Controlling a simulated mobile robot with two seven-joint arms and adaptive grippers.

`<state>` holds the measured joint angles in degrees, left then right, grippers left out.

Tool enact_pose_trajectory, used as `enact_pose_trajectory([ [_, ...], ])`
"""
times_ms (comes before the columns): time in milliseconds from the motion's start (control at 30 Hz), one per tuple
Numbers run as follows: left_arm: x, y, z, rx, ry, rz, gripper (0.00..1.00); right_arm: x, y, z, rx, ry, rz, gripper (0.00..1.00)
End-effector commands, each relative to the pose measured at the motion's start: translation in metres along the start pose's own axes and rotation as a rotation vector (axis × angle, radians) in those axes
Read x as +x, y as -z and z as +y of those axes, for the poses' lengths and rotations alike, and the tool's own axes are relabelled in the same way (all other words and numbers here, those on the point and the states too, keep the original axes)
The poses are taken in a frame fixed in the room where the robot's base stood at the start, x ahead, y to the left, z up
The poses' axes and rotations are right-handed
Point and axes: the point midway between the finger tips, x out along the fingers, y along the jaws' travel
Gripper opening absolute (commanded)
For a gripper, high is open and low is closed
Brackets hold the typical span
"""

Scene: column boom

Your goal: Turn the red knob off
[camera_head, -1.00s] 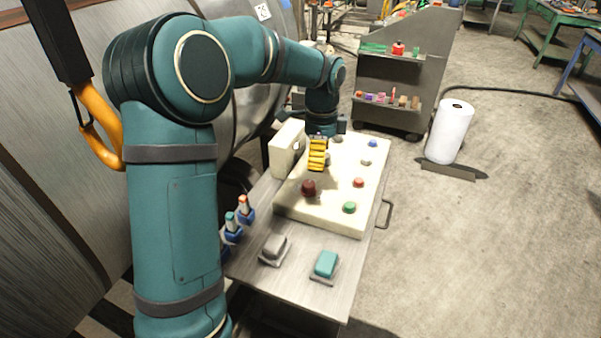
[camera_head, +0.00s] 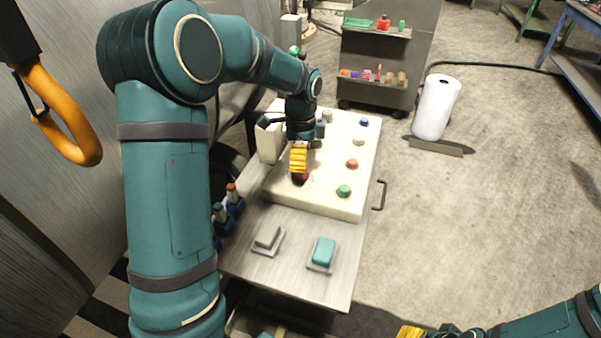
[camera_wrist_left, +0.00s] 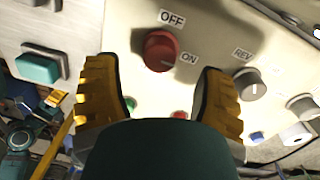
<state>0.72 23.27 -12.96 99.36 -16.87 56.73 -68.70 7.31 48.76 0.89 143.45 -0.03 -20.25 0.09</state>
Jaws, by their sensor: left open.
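The red knob (camera_wrist_left: 160,50) stands on the cream panel (camera_wrist_left: 215,30), with an OFF label above it and an ON label at its lower right. A small pale mark shows on its edge near ON. In the head view the red knob (camera_head: 301,180) is partly hidden behind the yellow fingers of my left gripper (camera_head: 299,172). In the left wrist view my left gripper (camera_wrist_left: 158,95) is open, its fingers apart below and to either side of the knob, with nothing between them. My right gripper (camera_head: 412,332) only peeks in at the bottom edge.
Green (camera_head: 344,190), red (camera_head: 352,163) and blue (camera_head: 364,122) buttons sit right of the knob. A grey knob (camera_wrist_left: 250,84) is beside a REV label. A teal switch (camera_head: 323,252) and a grey switch (camera_head: 267,237) are on the bench front.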

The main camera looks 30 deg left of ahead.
Motion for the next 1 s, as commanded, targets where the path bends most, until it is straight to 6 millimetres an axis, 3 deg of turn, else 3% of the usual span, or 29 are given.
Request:
enact_pose_trajectory([
  [100,0.022,0.000,0.001,0.000,-0.003,-0.001,0.70,0.006,0.001,0.002,0.000,0.000,0.003,0.58],
  [300,0.041,0.000,0.000,0.000,-0.001,-0.001,0.70,0.010,0.001,0.004,-0.001,0.000,0.005,0.58],
  [700,0.045,0.000,0.000,0.000,0.000,0.000,0.68,0.011,0.002,0.004,-0.001,0.000,0.006,0.58],
  [900,0.045,0.000,0.000,0.000,0.000,0.000,0.00,0.011,0.002,0.004,-0.001,0.000,0.006,0.58],
  [1000,0.045,0.000,0.000,0.000,0.000,0.000,0.00,0.011,0.001,0.004,-0.001,0.000,0.006,0.58],
])
